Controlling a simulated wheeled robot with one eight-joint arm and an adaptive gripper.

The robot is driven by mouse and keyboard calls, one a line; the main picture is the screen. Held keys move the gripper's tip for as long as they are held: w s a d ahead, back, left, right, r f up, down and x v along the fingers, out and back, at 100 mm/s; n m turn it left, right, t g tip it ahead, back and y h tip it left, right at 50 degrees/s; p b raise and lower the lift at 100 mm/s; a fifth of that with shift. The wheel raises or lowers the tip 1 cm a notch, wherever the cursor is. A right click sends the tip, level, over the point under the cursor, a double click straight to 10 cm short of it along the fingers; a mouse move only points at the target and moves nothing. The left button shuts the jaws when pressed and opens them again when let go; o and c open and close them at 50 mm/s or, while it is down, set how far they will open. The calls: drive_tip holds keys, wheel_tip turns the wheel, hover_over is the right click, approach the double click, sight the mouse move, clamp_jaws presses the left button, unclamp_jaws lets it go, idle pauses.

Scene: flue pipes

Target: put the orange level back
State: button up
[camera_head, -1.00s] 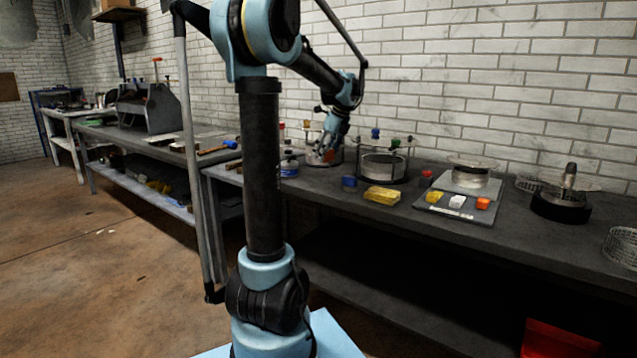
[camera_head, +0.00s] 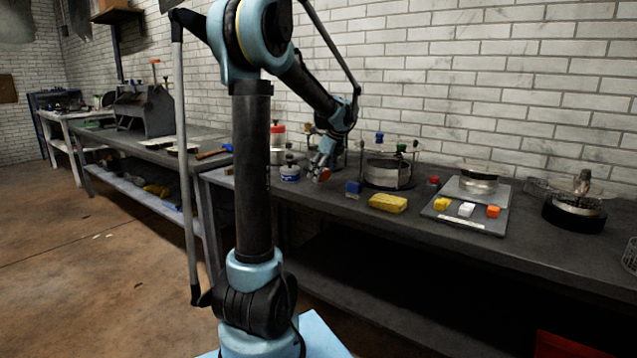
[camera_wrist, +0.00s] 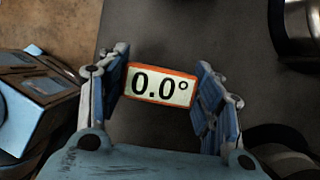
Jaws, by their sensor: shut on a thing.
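The orange level (camera_wrist: 160,85) is a small box with an orange rim and a pale face reading "0.0°". It lies between the two fingers of my gripper (camera_wrist: 160,88) in the wrist view, with a finger against each short end. In the head view my gripper (camera_head: 323,164) is over the left part of the dark bench, and the orange of the level (camera_head: 326,175) shows at its tips. The level is close above the bench top; I cannot tell whether it touches it.
A blue block (camera_head: 353,187) and a yellow sponge-like block (camera_head: 388,203) lie to the right. A grey board (camera_head: 472,221) carries yellow, white and orange blocks. Round wire-framed stands (camera_head: 388,172) line the back.

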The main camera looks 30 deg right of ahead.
sight(321, 180)
drive_tip(key=shift+f, duration=1.55)
drive_tip(key=shift+f, duration=0.1)
drive_tip(key=o, duration=1.2)
